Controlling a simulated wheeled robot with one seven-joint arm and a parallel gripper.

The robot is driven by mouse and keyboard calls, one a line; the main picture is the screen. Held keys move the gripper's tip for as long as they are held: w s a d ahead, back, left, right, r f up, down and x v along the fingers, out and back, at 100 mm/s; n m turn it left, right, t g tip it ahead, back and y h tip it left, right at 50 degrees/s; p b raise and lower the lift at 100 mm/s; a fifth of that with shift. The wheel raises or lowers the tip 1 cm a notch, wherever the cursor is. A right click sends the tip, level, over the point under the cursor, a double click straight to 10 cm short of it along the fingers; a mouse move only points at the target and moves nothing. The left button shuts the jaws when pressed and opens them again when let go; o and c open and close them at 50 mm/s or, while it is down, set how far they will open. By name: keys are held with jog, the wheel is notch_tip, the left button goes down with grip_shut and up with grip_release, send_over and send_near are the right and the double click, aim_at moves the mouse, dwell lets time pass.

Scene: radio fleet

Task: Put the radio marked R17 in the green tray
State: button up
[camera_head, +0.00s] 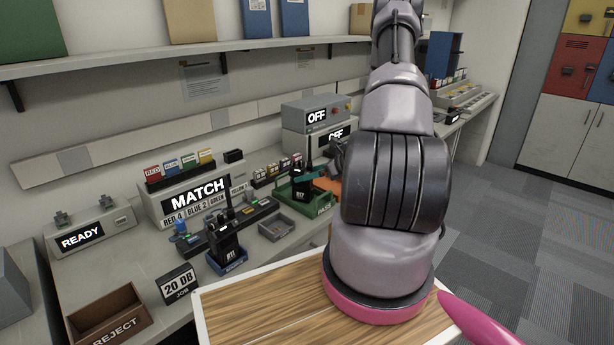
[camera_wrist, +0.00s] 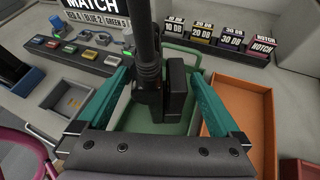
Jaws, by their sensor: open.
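A black radio (camera_head: 300,185) with an antenna stands upright in the green tray (camera_head: 321,209); its small label appears to read R17. In the wrist view, this radio (camera_wrist: 176,90) stands between the teal fingers of my gripper (camera_wrist: 160,78). The fingers are open, with a gap on each side of the radio. The green tray (camera_wrist: 189,51) lies under and around it. In the head view my arm hides most of my gripper. A second black radio (camera_head: 227,240), its label apparently R11, stands upright on a blue base at the front of the counter.
An orange tray (camera_wrist: 240,105) lies right of the green one. A small grey tray (camera_head: 277,227) sits to its left. An OFF unit (camera_head: 316,115) stands behind.

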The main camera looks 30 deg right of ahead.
jog(key=v, duration=1.1)
jog(key=shift+s+d, duration=0.2)
jog(key=shift+d+r, duration=0.1)
